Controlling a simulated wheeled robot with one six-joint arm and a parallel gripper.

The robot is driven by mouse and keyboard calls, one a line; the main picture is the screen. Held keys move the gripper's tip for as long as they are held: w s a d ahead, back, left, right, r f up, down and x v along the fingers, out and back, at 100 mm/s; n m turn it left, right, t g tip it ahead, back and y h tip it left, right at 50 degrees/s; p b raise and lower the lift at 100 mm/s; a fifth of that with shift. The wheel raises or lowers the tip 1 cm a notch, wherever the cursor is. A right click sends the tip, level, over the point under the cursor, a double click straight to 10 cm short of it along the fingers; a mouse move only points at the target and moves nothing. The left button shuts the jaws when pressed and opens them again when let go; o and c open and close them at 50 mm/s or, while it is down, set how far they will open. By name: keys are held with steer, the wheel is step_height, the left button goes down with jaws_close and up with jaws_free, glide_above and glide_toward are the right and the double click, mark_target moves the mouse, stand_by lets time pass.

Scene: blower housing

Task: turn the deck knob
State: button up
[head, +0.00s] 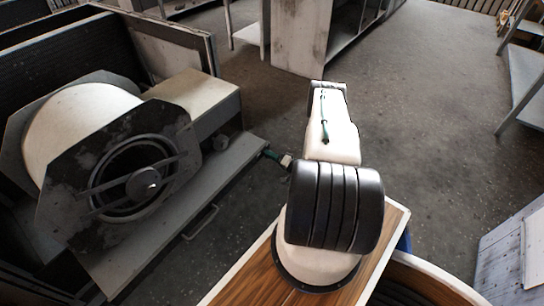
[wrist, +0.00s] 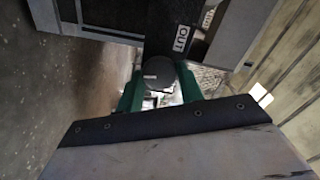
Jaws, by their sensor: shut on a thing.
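The deck knob (wrist: 158,71) is a dark round knob with a pale mark on its face, seen in the wrist view between my two green fingers. My gripper (wrist: 160,88) is shut on it, one finger on each side. A label reading OUT (wrist: 181,38) sits just above and to the right of the knob. In the head view my gripper (head: 272,155) is at the right end of the grey deck (head: 222,165). The knob itself is too small to make out there.
The blower housing (head: 82,125), a pale drum with dark end plates, stands on the deck at left. A bar handle (head: 201,222) sticks out from the deck's front edge. A pale cabinet (head: 300,35) stands at the back. The floor to the right is open.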

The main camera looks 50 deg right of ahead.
steer(key=shift+f, duration=0.1)
steer(key=o, duration=1)
steer(key=s, duration=0.8)
steer(key=shift+d, duration=0.25)
steer(key=shift+w, duration=0.1)
